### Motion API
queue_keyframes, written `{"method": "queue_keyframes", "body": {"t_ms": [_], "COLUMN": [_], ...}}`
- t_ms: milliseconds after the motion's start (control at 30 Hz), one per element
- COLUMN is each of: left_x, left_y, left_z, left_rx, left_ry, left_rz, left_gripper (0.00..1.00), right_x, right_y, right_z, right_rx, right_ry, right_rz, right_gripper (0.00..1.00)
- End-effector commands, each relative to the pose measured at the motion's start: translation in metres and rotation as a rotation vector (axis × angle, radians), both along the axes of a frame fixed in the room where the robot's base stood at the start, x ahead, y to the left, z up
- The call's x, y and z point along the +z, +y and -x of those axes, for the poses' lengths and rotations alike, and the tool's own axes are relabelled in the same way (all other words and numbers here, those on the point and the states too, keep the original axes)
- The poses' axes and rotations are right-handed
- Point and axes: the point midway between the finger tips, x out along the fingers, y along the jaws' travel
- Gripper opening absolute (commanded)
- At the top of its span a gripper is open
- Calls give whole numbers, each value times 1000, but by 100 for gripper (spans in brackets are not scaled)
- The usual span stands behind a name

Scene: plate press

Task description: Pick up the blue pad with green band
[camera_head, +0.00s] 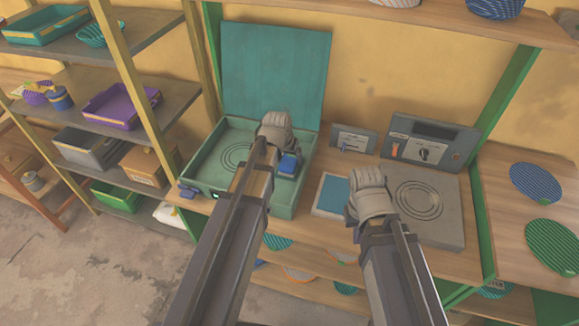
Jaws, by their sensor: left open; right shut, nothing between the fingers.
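A small blue block-like object (288,163) sits inside the open teal case (207,150), at its right side. I cannot make out a green band on it at this size. My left gripper (278,140) is over the case, just up and left of the blue object; it is open, and its fingertips are largely hidden by its own body. My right gripper (360,207) is shut and empty, beside a flat blue pad in a pale frame (333,194) on the bench. The gripper hides that pad's right edge. No green band shows on it either.
A grey plate with concentric rings (447,205) lies right of my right gripper, with a control box (429,140) behind it. Striped blue (536,183) and green (551,247) discs lie on the right table. Shelves (100,85) with trays stand at left.

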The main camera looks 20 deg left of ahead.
Motion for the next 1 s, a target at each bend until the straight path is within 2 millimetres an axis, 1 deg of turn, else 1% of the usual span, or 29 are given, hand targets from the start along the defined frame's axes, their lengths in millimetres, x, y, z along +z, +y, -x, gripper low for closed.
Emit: {"method": "queue_keyframes", "body": {"t_ms": [167, 333, 467, 567, 767, 1000], "left_x": [-11, -31, -44, -47, -45, -45], "left_y": [0, 1, 1, 0, 0, 0], "left_z": [-6, -19, -23, -25, -25, -25], "left_rx": [0, 0, 0, 0, 0, 0], "left_ry": [0, 0, 1, 1, 1, 1], "left_rz": [0, 0, 0, 0, 0, 0], "left_gripper": [88, 88, 88, 88, 88, 62], "right_x": [-11, -31, -44, -47, -45, -45], "right_y": [0, 0, 0, 0, 0, 0], "right_z": [0, 0, 0, 0, 0, 0], "right_rx": [0, 0, 0, 0, 0, 0], "right_ry": [0, 0, 0, 0, 0, 0], "right_rz": [0, 0, 0, 0, 0, 0], "right_gripper": [0, 0, 0, 0, 0, 0]}}
